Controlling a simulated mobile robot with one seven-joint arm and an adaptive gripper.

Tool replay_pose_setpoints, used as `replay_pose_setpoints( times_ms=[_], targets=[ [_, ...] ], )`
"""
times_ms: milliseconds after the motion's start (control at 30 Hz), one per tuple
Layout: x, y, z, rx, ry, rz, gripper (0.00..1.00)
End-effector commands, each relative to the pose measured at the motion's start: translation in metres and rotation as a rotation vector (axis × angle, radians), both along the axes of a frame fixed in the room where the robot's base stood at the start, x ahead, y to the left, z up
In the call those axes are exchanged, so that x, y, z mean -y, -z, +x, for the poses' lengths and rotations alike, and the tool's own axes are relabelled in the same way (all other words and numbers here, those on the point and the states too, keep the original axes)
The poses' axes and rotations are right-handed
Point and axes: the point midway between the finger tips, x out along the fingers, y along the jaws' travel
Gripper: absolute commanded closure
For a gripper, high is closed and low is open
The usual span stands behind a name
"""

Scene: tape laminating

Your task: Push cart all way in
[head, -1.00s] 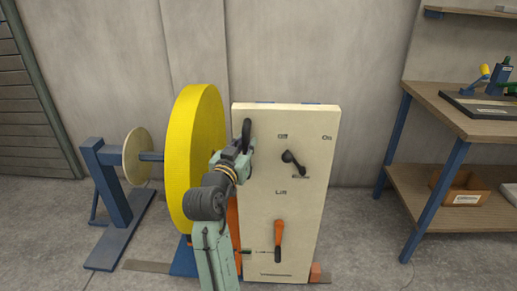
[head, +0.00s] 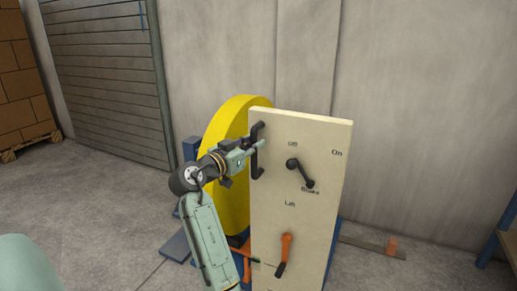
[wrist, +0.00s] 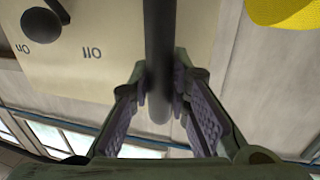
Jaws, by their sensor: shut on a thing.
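The cart's upright cream panel (head: 312,165) stands in the middle of the head view, with a black vertical handle (head: 257,166) at its upper left edge. My gripper (head: 258,146) is shut on this handle. The wrist view shows the dark handle bar (wrist: 160,45) between my two fingers. The large yellow roll (head: 226,130) stands behind and left of the panel, partly hidden by it and my arm. The panel carries a black Brake lever (head: 299,172) and an orange Lift lever (head: 283,255).
A slatted shutter (head: 108,75) and stacked boxes (head: 20,85) are at the left. A blue workbench leg (head: 497,235) shows at the right edge. Floor is open at the left.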

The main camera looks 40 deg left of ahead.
Motion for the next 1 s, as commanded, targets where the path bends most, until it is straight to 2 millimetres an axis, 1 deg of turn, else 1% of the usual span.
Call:
replay_pose_setpoints(
  times_ms=[33,133,400,433,700,733,1000],
  targets=[
    [-0.0044,-0.0032,0.0012,0.006,-0.01,0.003,1.0],
    [-0.0081,-0.004,-0.0001,0.008,-0.016,0.003,1.0],
    [-0.0103,-0.0043,-0.0014,0.008,-0.022,0.002,1.0],
    [-0.0105,-0.0043,-0.0016,0.008,-0.022,0.002,0.82],
    [-0.0105,-0.0032,-0.0027,0.007,-0.021,0.001,0.64],
    [-0.0104,-0.0031,-0.0028,0.007,-0.021,0.001,0.62],
    [-0.0103,-0.0025,-0.0035,0.006,-0.02,0.0,0.62]
  ],
)
